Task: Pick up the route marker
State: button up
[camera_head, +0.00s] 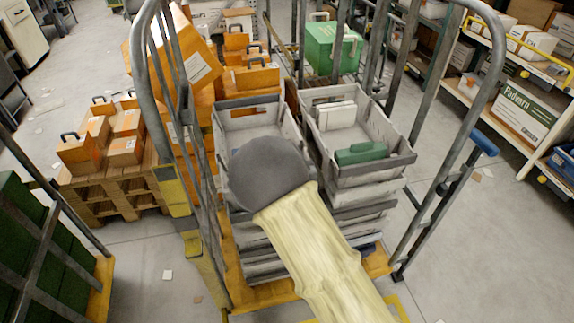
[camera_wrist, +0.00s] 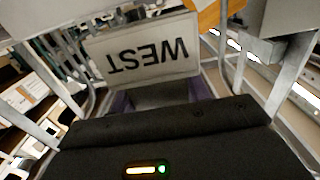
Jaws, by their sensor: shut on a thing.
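The route marker (camera_wrist: 142,50) is a pale flat plate with dark letters reading WEST, upside down in the wrist view. My gripper (camera_wrist: 160,93) shows below it, with its dark body across the bottom of the view and a purplish finger at each side. The gripper is shut on the marker's near edge; the exact contact is partly hidden. In the head view my arm covers the gripper and the marker, and neither can be made out there.
A wheeled cage trolley (camera_head: 472,130) with tall grey rails stands around grey crates (camera_head: 392,170). A green box (camera_head: 333,48) is behind. A pallet (camera_head: 110,190) with orange boxes stands left. Shelving (camera_head: 497,132) lines the right. Floor (camera_head: 500,240) is clear at lower right.

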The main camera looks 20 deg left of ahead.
notch_tip(320, 180, up, 5)
jog(key=shift+r, duration=0.1)
dwell(0.7)
